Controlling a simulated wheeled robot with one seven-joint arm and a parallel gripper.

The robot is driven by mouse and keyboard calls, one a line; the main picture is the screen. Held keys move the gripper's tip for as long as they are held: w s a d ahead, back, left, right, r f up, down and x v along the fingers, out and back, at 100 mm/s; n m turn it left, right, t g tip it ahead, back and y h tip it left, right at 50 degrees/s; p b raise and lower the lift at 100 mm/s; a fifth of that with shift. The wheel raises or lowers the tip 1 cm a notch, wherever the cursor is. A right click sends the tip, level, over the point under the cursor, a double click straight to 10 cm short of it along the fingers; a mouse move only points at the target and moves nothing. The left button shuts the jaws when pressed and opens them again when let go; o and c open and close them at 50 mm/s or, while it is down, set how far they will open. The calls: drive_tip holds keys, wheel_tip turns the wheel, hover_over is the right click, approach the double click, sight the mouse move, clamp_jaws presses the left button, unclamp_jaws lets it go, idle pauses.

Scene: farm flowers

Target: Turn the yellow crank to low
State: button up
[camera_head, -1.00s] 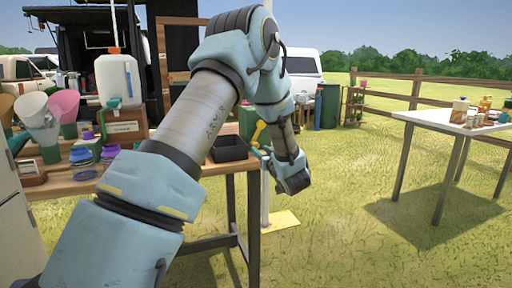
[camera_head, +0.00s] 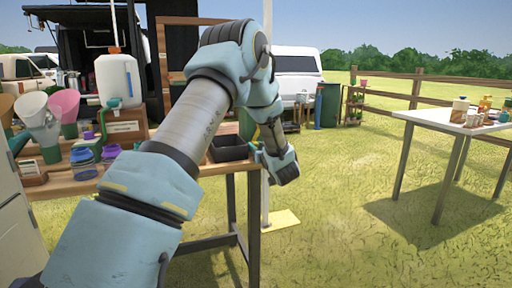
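The yellow crank does not show clearly now; my arm covers the place where a yellow piece showed earlier. A pale upright post (camera_head: 265,203) stands behind my arm on a yellow base plate (camera_head: 285,219) on the grass. My arm reaches over the left table, its wrist bent down in front of the post. My gripper's fingers cannot be made out. A small dark green part shows just left of the wrist; I cannot tell whether it belongs to the gripper or the post. Any contact with the crank is hidden.
The wooden table (camera_head: 75,187) on the left holds a white jug (camera_head: 118,80), funnels, blue jars and a black tray (camera_head: 230,148). A white table (camera_head: 430,117) with small items stands at the right. The grass between them is open.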

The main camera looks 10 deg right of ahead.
clamp_jaws()
idle(0.9)
drive_tip(key=shift+d+f, duration=0.15)
drive_tip(key=shift+f, duration=0.05)
